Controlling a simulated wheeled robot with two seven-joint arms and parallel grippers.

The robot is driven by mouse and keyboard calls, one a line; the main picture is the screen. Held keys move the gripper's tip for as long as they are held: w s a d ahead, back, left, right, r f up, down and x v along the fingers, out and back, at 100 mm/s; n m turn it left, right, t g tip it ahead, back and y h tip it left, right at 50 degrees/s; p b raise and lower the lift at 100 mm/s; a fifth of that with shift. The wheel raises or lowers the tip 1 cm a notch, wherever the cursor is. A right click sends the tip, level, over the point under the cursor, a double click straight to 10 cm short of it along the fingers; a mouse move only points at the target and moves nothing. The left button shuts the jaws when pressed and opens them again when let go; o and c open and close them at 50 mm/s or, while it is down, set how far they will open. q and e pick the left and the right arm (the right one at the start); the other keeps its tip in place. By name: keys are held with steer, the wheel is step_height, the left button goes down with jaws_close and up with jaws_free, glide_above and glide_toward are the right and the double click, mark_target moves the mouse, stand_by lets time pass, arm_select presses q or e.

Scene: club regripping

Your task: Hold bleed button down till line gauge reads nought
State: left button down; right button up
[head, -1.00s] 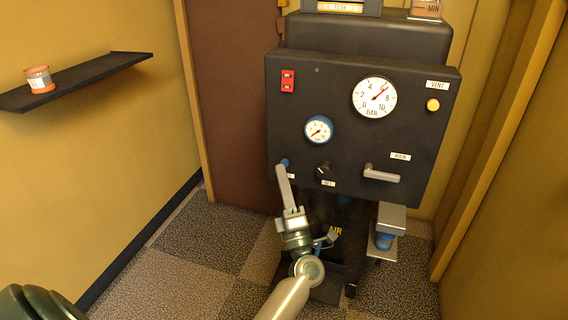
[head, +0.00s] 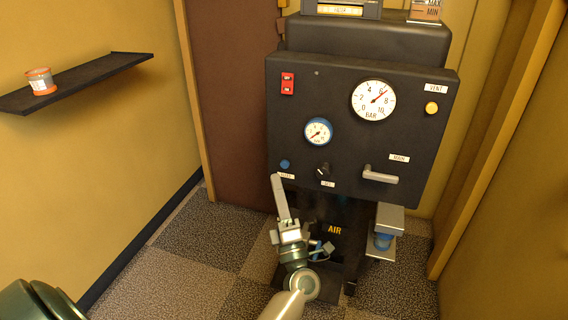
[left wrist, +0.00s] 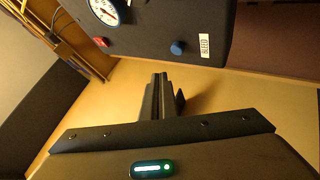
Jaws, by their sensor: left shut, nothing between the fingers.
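The blue bleed button (head: 285,164) is at the lower left of the dark panel, with a small label below it. In the left wrist view the button (left wrist: 177,47) sits beside a label reading BLEED. My left gripper (head: 278,178) is shut and empty, its tips just below the button and apart from it. Its shut fingers also show in the left wrist view (left wrist: 158,80). A small blue-rimmed gauge (head: 318,131) has its needle pointing to the lower left. The large BAR gauge (head: 373,100) has its needle near 6. Neither has a readable name. My right gripper is out of view.
The panel (head: 340,82) also carries a red switch (head: 288,84), a black knob (head: 323,170), a grey MAIN lever (head: 381,176) and a yellow VENT button (head: 432,107). A shelf (head: 100,70) with a tin (head: 41,82) is on the left wall.

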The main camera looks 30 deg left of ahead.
arm_select(q)
steer(key=shift+s+d, duration=0.2)
steer(key=shift+s, duration=0.65)
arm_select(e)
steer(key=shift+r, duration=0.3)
